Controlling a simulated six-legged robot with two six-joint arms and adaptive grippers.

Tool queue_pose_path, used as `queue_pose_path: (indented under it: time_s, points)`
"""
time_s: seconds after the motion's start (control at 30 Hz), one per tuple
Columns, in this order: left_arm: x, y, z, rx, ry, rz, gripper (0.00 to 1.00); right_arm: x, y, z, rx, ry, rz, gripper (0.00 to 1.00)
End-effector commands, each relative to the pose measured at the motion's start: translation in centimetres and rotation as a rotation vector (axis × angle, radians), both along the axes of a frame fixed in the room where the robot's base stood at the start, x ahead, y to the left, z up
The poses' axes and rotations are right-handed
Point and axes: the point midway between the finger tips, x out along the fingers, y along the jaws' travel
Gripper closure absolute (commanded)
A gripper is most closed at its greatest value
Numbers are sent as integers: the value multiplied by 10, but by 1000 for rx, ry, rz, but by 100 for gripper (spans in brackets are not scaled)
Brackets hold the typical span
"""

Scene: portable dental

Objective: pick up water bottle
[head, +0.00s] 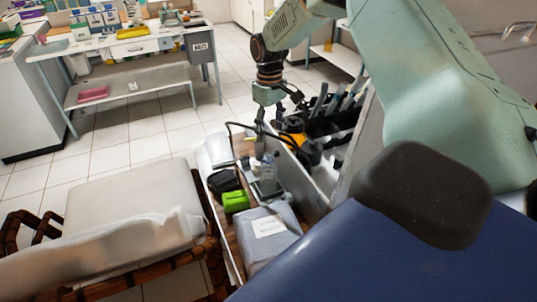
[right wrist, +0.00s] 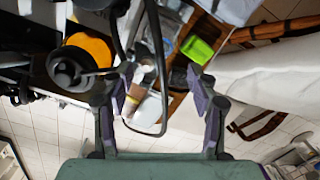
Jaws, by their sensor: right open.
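A pale shape with a brown part lies beyond the fingers there, partly hidden by a dark cable loop. My left gripper is not in view.
A green box (head: 235,201), a black pouch (head: 224,181) and a grey wrapped packet (head: 268,235) share the box. A black cable (head: 240,126) loops close to the gripper. An orange-and-black item (head: 294,126) and a tool rack stand right. A cushioned chair (head: 130,205) is left.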

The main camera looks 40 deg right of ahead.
Motion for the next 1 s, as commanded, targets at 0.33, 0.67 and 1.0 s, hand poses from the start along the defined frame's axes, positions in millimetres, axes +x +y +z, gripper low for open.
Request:
queue_pose_path:
  time_s: [0.33, 0.67, 1.0]
  points:
    - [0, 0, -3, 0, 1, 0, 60, 0, 7, -26, -15, -62, 372, 41]
    - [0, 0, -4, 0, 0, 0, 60, -2, 8, -59, -14, -59, 377, 41]
    - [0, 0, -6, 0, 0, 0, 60, -2, 9, -101, -15, -61, 374, 41]
